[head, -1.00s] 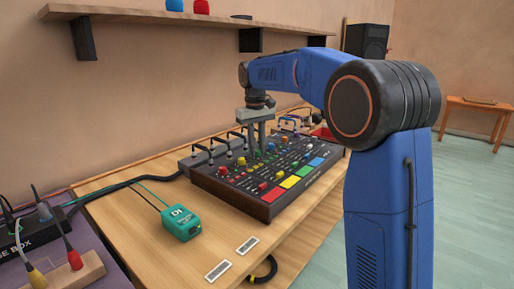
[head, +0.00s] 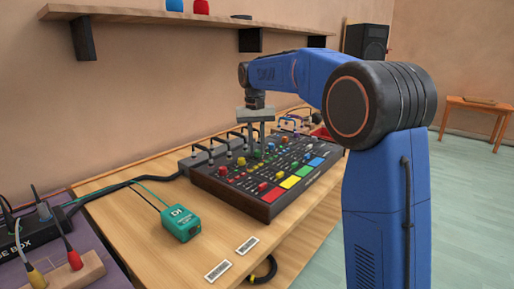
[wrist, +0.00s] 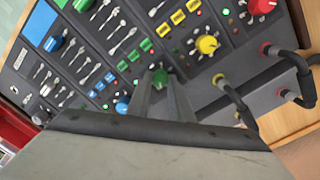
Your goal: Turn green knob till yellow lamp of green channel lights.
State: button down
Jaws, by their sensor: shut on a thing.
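The green knob (wrist: 160,76) is at the top of the mixer's green channel. In the wrist view my gripper (wrist: 163,86) is shut on it, with one finger on each side. In the head view my gripper (head: 257,149) reaches straight down onto the mixer (head: 225,186), and its fingers hide most of the knob. Small green lights show near the knob in the wrist view. I cannot make out a lit yellow lamp on the green channel.
A yellow knob (wrist: 207,44) and a blue knob (wrist: 122,107) flank the green one. Cables with plugs (wrist: 228,88) rise from the mixer's back edge. A green DI box (head: 181,223) stands on the table at left. A shelf (head: 180,22) hangs above.

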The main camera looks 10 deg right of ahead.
jog(key=c, duration=1.6)
grip_release()
jog(key=r, duration=1.7)
jog(key=shift+w+a+r, duration=0.1)
jog(key=shift+a+r, duration=0.1)
jog(key=shift+a, duration=0.15)
jog(key=s+d+f+n+t, duration=0.1)
jog(key=s+d+f, duration=0.2)
jog(key=s, duration=0.7)
jog(key=s+d+f+t, duration=0.15)
jog(key=s+f, duration=0.25)
jog(key=s, duration=0.7)
jog(key=s+d+f, duration=0.1)
jog(key=s+f, duration=0.6)
jog(key=s+d+f+n+t, duration=0.1)
jog(key=s+f, duration=0.7)
jog(key=s+d+f+t, duration=0.1)
jog(key=s+f, duration=0.6)
jog(key=f, duration=0.1)
jog(key=shift+s+d+f, duration=0.2)
jog(key=shift+s, duration=0.15)
